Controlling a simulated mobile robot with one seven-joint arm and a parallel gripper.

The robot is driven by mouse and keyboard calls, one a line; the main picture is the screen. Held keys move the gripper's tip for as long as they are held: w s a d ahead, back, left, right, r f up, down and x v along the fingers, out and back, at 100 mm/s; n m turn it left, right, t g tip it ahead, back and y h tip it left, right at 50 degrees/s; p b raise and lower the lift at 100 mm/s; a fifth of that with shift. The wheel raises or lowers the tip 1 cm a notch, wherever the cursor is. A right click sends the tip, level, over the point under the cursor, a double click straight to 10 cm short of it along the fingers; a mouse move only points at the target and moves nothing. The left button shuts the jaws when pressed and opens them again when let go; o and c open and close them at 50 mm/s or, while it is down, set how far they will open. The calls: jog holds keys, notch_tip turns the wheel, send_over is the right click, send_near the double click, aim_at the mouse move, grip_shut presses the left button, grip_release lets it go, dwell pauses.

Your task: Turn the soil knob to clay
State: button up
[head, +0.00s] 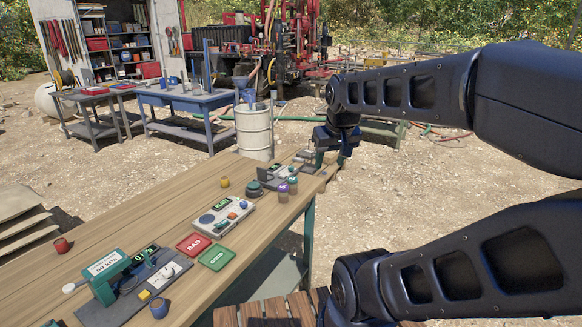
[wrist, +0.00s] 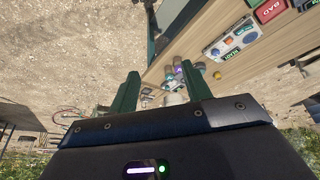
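A light grey control panel (head: 222,218) lies on the wooden workbench, with a green-lit display, a round blue-grey disc and small red and blue knobs. It also shows upside down in the wrist view (wrist: 230,38). I cannot read which knob is the soil knob or its setting.
The workbench (head: 165,225) also carries a green press-like device (head: 108,278), a red BAD tray (head: 193,244), a green GOOD tray (head: 216,257), a yellow jar (head: 224,183) and purple-topped jars (head: 283,191). A white drum (head: 254,132) stands behind. Open gravel lies to the right.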

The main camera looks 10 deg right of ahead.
jog(key=w+r+n+g, duration=0.1)
jog(key=w+r+n, duration=0.25)
jog(key=w, duration=1.25)
jog(key=n+g, duration=0.3)
jog(key=n, duration=0.5)
send_over(291, 167)
notch_tip(291, 167, down, 24)
notch_tip(291, 167, down, 10)
jog(key=shift+w+f, duration=0.15)
jog(key=shift+f, duration=0.05)
jog(key=shift+m, duration=0.25)
jog(key=c, duration=1)
